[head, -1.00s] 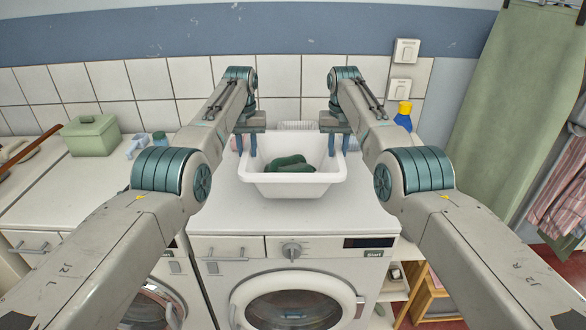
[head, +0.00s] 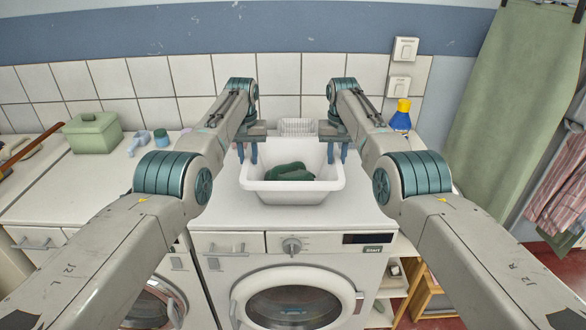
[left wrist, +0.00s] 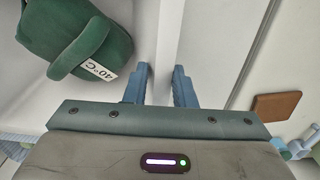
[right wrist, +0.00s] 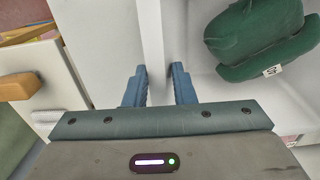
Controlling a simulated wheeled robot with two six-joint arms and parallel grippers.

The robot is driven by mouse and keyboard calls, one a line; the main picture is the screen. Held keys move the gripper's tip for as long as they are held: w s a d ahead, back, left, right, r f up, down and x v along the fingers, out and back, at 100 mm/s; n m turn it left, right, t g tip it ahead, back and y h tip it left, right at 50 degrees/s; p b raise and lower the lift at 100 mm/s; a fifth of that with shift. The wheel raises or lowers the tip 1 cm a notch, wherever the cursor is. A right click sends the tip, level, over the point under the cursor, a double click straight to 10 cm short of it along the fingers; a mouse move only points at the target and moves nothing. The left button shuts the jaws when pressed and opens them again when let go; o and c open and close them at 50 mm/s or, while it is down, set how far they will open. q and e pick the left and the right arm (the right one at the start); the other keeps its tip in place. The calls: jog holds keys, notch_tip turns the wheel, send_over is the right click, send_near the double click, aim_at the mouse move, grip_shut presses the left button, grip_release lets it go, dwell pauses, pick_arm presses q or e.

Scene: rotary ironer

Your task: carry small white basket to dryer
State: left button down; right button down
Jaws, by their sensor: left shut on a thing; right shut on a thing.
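The small white basket (head: 290,196) is at the middle of the head view, over the top of a white front-loading machine (head: 215,212). I cannot tell whether its base touches that top. A dark green cloth (head: 289,172) lies inside; a 40°C label shows on it in the left wrist view (left wrist: 97,68). My left gripper (head: 247,155) is shut on the basket's left wall, which passes between its fingers in the left wrist view (left wrist: 165,50). My right gripper (head: 337,155) is shut on the right wall, also seen in the right wrist view (right wrist: 151,45).
A green lidded box (head: 92,134) stands on the left worktop. A blue bottle with a yellow cap (head: 401,117) is behind my right arm. A clear ribbed container (head: 297,128) stands behind the basket against the tiled wall. Green cloth (head: 510,110) hangs at right.

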pick_arm(q)
jog(key=c, duration=1.2)
grip_release()
jog(key=shift+f, duration=0.25)
pick_arm(e)
jog(key=c, duration=1.2)
grip_release()
jog(key=shift+f, duration=0.2)
pick_arm(q)
jog(key=shift+r, duration=0.1)
pick_arm(e)
jog(key=shift+r, duration=0.1)
pick_arm(q)
notch_tip(320, 180, up, 6)
jog(key=shift+r, duration=0.7)
pick_arm(e)
jog(key=shift+r, duration=0.15)
notch_tip(320, 180, up, 12)
jog(key=shift+f, duration=0.2)
